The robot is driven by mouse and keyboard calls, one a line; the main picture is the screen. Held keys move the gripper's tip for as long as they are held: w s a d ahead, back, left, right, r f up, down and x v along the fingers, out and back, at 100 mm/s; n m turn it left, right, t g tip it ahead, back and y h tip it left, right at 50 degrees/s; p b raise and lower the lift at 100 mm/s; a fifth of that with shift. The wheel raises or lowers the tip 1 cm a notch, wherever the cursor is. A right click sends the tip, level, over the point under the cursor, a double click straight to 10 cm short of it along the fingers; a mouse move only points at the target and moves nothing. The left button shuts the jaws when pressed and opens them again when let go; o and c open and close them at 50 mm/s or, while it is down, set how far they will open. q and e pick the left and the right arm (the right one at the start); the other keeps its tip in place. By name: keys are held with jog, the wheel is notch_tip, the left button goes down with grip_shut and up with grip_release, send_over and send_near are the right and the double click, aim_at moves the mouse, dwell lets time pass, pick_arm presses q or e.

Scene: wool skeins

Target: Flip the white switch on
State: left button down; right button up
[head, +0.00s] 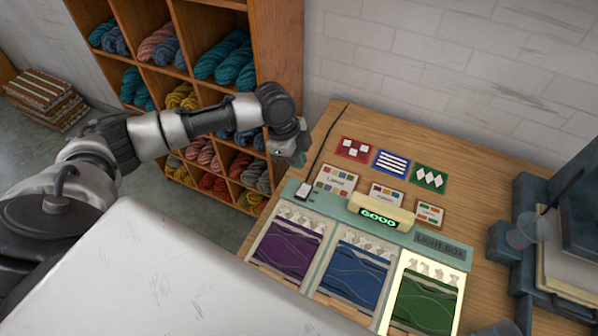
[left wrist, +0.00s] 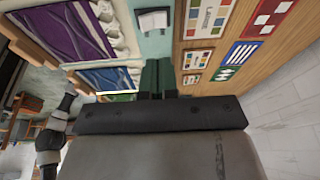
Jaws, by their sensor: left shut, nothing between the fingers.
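The white switch (head: 303,190) sits on the pale green light box (head: 440,245), at its far left corner. In the left wrist view the switch (left wrist: 153,21) shows as a white rocker on the pale green surface, beyond the fingertips. I cannot tell which way it is tipped. My left gripper (head: 298,158) is shut and empty, above the table edge a little beyond the switch and apart from it. Its dark green fingers (left wrist: 158,72) lie together in the left wrist view. My right gripper is not in view.
The light box holds purple (head: 287,250), blue (head: 352,272) and green (head: 425,300) panels; the green one looks brightly lit. A display (head: 380,218) reads GOOD. Pattern cards (head: 391,163) lie behind. A wool shelf (head: 285,60) stands left; blue-grey structures (head: 530,210) stand right.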

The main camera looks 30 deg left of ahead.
pick_arm(q)
jog(key=shift+w+b+v, duration=0.15)
jog(key=shift+w+v, duration=0.05)
jog(key=shift+v, duration=0.7)
jog(key=shift+w+b+v, duration=0.15)
jog(key=shift+w+v, duration=0.1)
jog(key=shift+v, duration=0.65)
jog(key=shift+w+b+v, duration=0.15)
jog(key=shift+w+v, duration=0.05)
jog(key=shift+v, duration=0.7)
jog(key=shift+d, duration=0.1)
jog(key=shift+s, duration=0.1)
